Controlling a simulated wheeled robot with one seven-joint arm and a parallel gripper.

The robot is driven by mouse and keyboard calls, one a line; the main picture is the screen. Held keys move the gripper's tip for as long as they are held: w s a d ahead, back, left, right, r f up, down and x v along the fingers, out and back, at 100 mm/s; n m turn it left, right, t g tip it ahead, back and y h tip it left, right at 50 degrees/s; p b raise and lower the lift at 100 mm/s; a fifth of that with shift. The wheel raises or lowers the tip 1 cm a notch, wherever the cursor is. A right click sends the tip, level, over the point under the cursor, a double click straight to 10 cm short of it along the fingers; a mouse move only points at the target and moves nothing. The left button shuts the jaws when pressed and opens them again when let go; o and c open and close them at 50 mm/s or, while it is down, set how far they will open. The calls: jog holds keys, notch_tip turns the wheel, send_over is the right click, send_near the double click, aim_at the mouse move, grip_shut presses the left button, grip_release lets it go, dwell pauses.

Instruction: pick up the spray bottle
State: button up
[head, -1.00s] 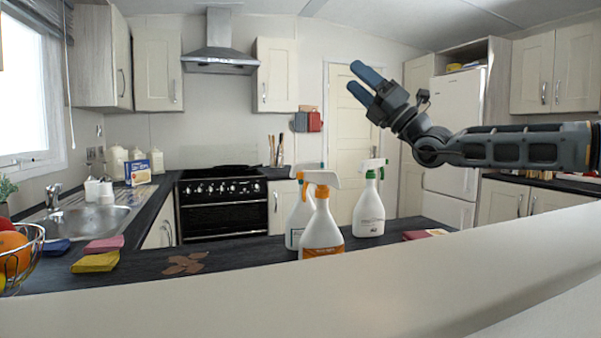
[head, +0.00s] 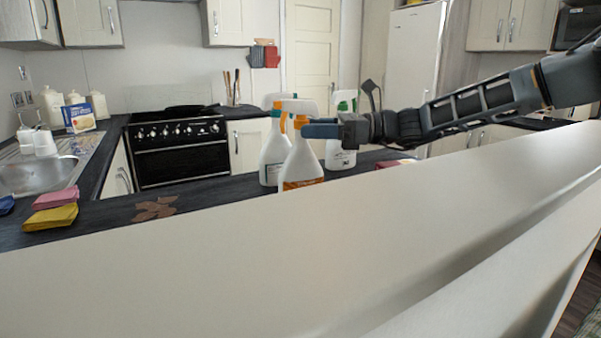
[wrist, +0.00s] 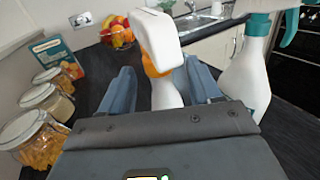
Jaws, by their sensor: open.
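Three white spray bottles stand close together on the dark counter. The nearest bottle (head: 301,168) has an orange collar and an orange label. Behind it to the left is another bottle (head: 271,158), and to the right one with a green trigger (head: 341,157). My gripper (head: 308,130) reaches in from the right at the height of the nearest bottle's neck. In the wrist view my open gripper (wrist: 160,70) has its blue fingers on either side of the orange-collared bottle (wrist: 160,36). Contact is not clear. A teal-trigger bottle (wrist: 247,80) stands right of the fingers.
A pale ledge (head: 250,235) runs in front of the counter. Pink (head: 56,198) and yellow sponges (head: 50,217) lie at left. In the wrist view, glass jars (wrist: 45,103), a box (wrist: 57,58) and a fruit basket (wrist: 117,33) stand nearby.

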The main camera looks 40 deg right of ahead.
jog(key=shift+x, duration=1.4)
jog(key=shift+c, duration=0.3)
grip_shut()
